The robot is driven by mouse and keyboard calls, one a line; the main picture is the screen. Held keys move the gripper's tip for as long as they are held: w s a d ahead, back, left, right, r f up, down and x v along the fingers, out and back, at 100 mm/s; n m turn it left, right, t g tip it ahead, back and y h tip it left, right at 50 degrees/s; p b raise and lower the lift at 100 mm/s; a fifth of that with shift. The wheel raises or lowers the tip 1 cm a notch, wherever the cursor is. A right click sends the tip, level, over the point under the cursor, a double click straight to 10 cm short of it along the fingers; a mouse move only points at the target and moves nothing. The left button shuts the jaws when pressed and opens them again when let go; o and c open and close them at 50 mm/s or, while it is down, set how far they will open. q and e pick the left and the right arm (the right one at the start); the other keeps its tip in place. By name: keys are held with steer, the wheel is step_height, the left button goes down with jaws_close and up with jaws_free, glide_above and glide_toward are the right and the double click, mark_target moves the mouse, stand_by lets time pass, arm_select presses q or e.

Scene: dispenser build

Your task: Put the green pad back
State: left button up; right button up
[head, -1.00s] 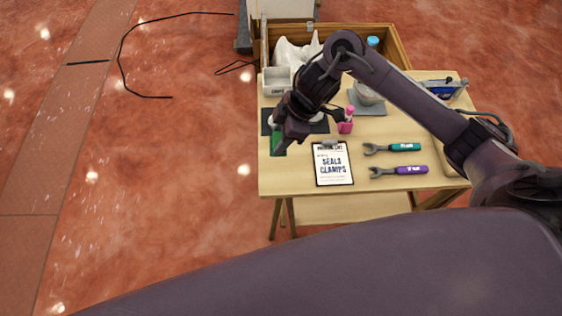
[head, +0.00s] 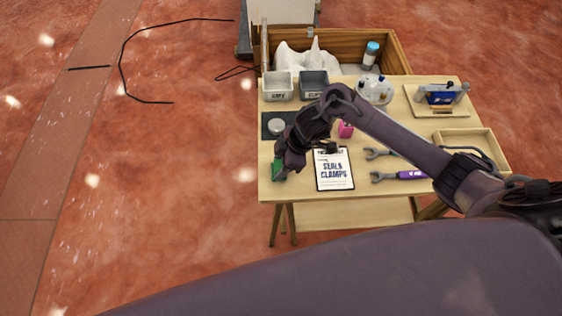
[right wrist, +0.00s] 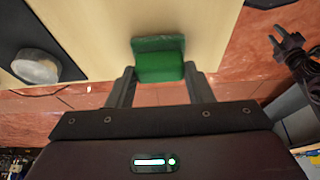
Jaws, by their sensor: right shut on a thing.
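The green pad (head: 278,170) is at the left edge of the wooden table, left of the clipboard. My right gripper (head: 282,174) is over it and hides part of it in the head view. In the right wrist view the green pad (right wrist: 160,57) sits between the two dark fingers, which are shut on it. I cannot tell whether the pad touches the table top. A dark mat (head: 268,133) with a grey round disc (head: 277,126) on it lies farther back on the table. My left gripper is not in view.
A clipboard (head: 334,172) lies right of the gripper, with a purple-handled wrench (head: 411,174) beyond it. Two bins, light (head: 278,87) and grey (head: 313,84), stand at the back. Open floor lies left of the table.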

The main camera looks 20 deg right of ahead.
steer(key=shift+f, duration=0.1)
steer(key=o, duration=0.9)
steer(key=shift+r, duration=0.2)
steer(key=v, duration=1.2)
steer(key=shift+p, duration=0.35)
steer(key=shift+s+f, duration=0.1)
steer(key=shift+f, duration=0.05)
